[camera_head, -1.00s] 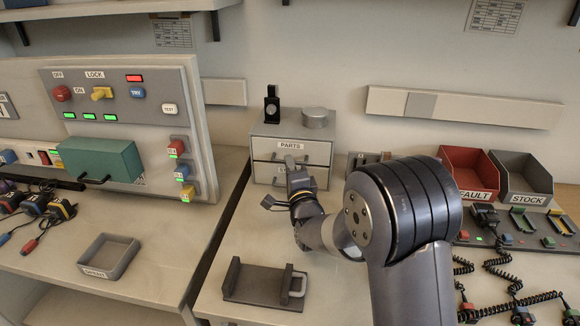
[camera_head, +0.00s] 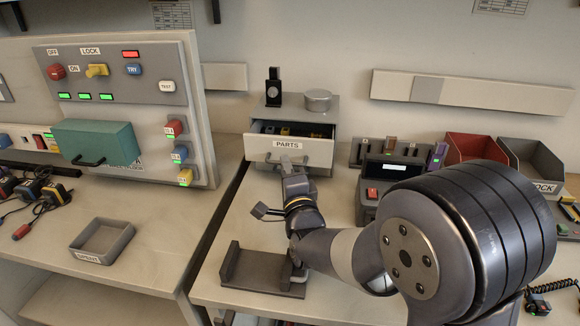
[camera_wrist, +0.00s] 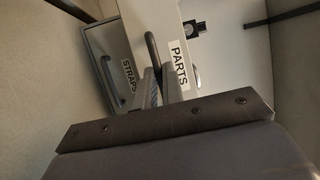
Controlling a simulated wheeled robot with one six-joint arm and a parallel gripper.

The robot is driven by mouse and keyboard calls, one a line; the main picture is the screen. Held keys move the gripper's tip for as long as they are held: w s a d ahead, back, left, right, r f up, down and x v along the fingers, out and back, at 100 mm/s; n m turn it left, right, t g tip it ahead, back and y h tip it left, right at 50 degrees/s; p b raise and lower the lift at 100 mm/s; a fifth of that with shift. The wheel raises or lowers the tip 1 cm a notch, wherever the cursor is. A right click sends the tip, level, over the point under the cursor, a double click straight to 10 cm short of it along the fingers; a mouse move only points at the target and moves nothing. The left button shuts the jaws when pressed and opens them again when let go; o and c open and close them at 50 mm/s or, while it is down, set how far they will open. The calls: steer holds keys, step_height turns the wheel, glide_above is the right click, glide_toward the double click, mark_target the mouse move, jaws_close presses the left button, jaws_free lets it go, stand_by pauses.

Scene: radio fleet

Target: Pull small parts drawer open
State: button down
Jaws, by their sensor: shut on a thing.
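The small parts drawer (camera_head: 306,150), a pale front labelled PARTS, is the upper drawer of a grey cabinet (camera_head: 325,118) on the bench. It stands partly open, and small dark and coloured items show inside. My gripper (camera_head: 287,163) is at the drawer's front and shut on its handle. In the wrist view the PARTS drawer front (camera_wrist: 175,30) sticks out past the STRAPS drawer (camera_wrist: 118,65), and my gripper (camera_wrist: 162,75) reaches the upper handle. The lower drawer is mostly hidden in the head view.
A dark stand (camera_head: 273,86) and a round tin (camera_head: 318,100) sit on the cabinet. A dark cradle (camera_head: 262,268) lies below my arm. A device with a small screen (camera_head: 393,172) stands to the right. A panel with a teal box (camera_head: 97,141) is left.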

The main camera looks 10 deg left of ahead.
steer(key=s+b, duration=0.2)
steer(key=s, duration=0.3)
steer(key=shift+s+d, duration=0.1)
steer(key=shift+s, duration=0.05)
steer(key=c, duration=1.5)
jaws_free()
steer(key=shift+r, duration=0.1)
